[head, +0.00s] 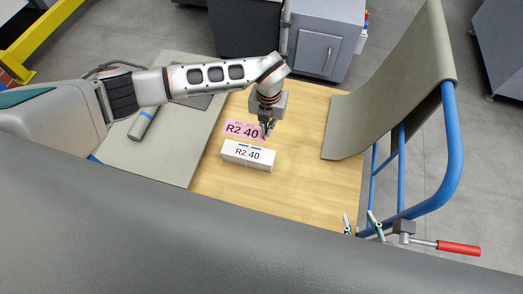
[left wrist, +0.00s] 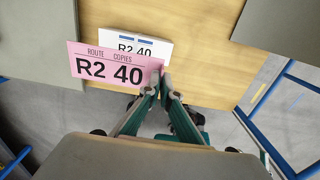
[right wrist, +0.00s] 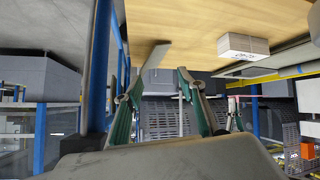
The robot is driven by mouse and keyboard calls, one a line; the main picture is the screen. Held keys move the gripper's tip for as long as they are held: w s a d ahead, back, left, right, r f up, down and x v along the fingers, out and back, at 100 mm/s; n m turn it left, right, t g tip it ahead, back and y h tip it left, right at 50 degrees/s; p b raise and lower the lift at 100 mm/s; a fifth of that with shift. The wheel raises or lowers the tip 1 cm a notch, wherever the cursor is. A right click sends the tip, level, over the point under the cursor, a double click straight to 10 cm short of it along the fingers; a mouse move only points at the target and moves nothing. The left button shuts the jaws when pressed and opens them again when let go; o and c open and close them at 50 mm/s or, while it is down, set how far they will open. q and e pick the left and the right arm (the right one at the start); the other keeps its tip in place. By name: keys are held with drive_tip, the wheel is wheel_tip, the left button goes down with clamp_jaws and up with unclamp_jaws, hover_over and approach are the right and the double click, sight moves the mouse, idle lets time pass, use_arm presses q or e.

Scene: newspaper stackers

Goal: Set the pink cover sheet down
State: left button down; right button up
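The pink cover sheet (head: 241,131), marked R2 40, is gripped at its right end by my left gripper (head: 267,130). In the left wrist view the fingertips (left wrist: 159,76) pinch the sheet's edge, and the sheet (left wrist: 112,66) partly covers the white bundle (left wrist: 140,42). The white bundle (head: 247,156), also marked R2 40, lies on the wooden table top (head: 310,180), just nearer than the sheet. I cannot tell how high the sheet is above the table. My right gripper (head: 361,222) is open and empty at the table's near right edge; its fingers (right wrist: 156,82) are apart.
A grey curved sheet (head: 400,90) stands at the table's right, beside a blue tubular frame (head: 446,160). A grey mat (head: 165,165) with a grey roll (head: 142,125) lies at the left. Bare wood lies right of the bundle.

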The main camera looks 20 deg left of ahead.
use_arm(q)
wheel_tip(320, 180, down, 6)
drive_tip(key=r+b, duration=0.1)
drive_tip(key=b, duration=0.2)
hover_over(266, 157)
wheel_tip(266, 157, down, 5)
drive_tip(key=shift+r, duration=0.1)
drive_tip(key=shift+w+f, duration=0.1)
drive_tip(key=shift+f, duration=0.25)
drive_tip(key=f+b, duration=0.1)
drive_tip(key=f, duration=0.4)
drive_tip(key=shift+s, duration=0.2)
drive_tip(key=shift+w+f+b, duration=0.2)
drive_tip(key=shift+w+b, duration=0.05)
drive_tip(key=shift+b, duration=0.05)
drive_tip(key=shift+f, duration=0.2)
drive_tip(key=c, duration=2.3)
unclamp_jaws()
use_arm(e)
drive_tip(key=shift+w+a+f, duration=0.2)
drive_tip(key=shift+w+a, duration=0.45)
